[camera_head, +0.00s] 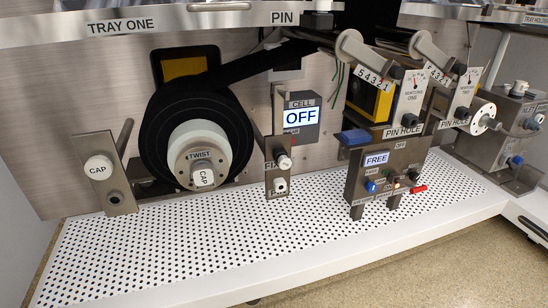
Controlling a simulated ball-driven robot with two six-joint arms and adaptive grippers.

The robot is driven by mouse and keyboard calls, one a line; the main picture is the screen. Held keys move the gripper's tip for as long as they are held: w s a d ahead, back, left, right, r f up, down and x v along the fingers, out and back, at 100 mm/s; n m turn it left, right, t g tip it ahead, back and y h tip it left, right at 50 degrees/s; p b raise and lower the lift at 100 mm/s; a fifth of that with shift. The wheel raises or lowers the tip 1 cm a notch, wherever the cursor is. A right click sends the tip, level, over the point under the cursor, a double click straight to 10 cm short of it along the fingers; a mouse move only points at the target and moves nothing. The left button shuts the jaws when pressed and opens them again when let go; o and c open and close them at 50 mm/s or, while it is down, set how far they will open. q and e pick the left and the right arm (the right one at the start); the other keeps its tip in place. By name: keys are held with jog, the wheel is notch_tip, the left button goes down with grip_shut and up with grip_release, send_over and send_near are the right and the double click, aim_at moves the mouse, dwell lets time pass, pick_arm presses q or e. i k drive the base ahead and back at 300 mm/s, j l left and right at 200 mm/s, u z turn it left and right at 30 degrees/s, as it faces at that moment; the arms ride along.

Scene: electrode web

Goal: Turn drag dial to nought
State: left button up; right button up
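No dial that I can read as "drag" shows clearly; the small labels are too blurred. A grey control box (356,188) with a lit "FREE" display (376,160) stands on the white perforated shelf at right of centre. It has a blue knob (371,186), a dark knob (414,174) and a small lit orange spot (397,185) on its front. Two white gauge plates stand above it, one (413,95) nearer and one (466,92) farther right, each with a "PIN HOLE" label below. Neither of my grippers is in view.
A black web roll (160,135) with a "TWIST" hub (203,160) stands at left. A "CAP" bracket (120,180) stands left of it, and an "OFF" display (301,117) is at centre. The front of the perforated shelf (230,245) is clear. A red lever (419,189) sticks out beside the control box.

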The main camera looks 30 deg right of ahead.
aim_at(413, 176)
jog(key=z, duration=1.4)
jog(key=i+l+u, duration=0.3)
jog(key=i+l, duration=0.2)
jog(key=l, duration=0.15)
jog(key=i+l+u, duration=0.35)
jog(key=l, duration=0.4)
jog(key=i+l+u, duration=0.15)
jog(key=l, duration=0.25)
jog(key=i, duration=0.1)
